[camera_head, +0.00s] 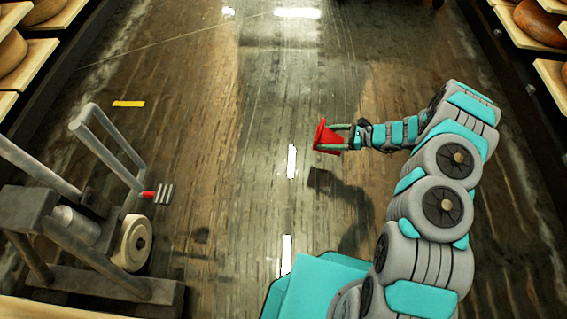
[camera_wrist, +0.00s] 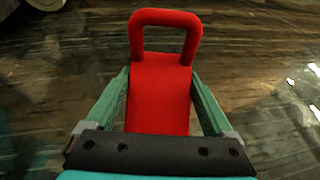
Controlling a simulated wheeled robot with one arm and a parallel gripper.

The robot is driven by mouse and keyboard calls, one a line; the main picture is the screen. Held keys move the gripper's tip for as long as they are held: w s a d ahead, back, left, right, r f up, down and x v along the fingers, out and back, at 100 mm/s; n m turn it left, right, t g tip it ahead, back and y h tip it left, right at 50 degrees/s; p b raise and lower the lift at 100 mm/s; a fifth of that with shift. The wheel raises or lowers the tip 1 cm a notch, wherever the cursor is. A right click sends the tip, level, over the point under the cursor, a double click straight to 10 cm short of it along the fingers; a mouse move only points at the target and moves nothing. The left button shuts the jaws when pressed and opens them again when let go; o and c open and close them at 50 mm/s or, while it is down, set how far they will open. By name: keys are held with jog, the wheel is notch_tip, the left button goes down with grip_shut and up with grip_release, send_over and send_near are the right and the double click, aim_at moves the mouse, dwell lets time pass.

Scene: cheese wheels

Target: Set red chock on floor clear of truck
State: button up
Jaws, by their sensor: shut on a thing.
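The red chock (camera_head: 323,136) is held by my gripper (camera_head: 338,138) in the head view, above the wooden floor (camera_head: 240,200). Its shadow lies on the floor below and apart from it. In the wrist view the red chock (camera_wrist: 160,92) sits between the two green fingers of my gripper (camera_wrist: 160,100), with its loop handle pointing away. The grey truck (camera_head: 75,240) stands at the lower left of the head view, with a pale wheel. A wide strip of floor separates the chock from the truck.
A small red-tipped part (camera_head: 150,195) sticks out by the truck's wheel. A yellow mark (camera_head: 128,103) lies on the floor at left. Shelves with cheese wheels (camera_head: 540,22) line both sides. The middle floor is clear.

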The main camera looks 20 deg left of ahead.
jog(key=s+f+g, duration=0.1)
jog(key=s+f, duration=0.1)
jog(key=s+f+n+g, duration=0.1)
jog(key=s+f, duration=0.1)
jog(key=s, duration=0.1)
jog(key=s+f+n, duration=0.1)
jog(key=s+f, duration=0.1)
jog(key=shift+s+f+g, duration=0.2)
jog(key=shift+s+g, duration=0.15)
jog(key=shift+g, duration=0.05)
jog(key=a, duration=0.5)
jog(key=w+a+f, duration=0.1)
jog(key=a, duration=0.4)
jog(key=w+a, duration=0.1)
jog(key=a, duration=0.4)
jog(key=shift+a+f+b, duration=0.1)
jog(key=shift+f+b, duration=0.15)
jog(key=shift+b, duration=0.05)
jog(key=shift+f+h, duration=0.3)
jog(key=shift+f, duration=1.4)
jog(key=shift+f+b, duration=0.25)
jog(key=shift+b, duration=0.1)
jog(key=o, duration=1.5)
jog(key=shift+r, duration=0.15)
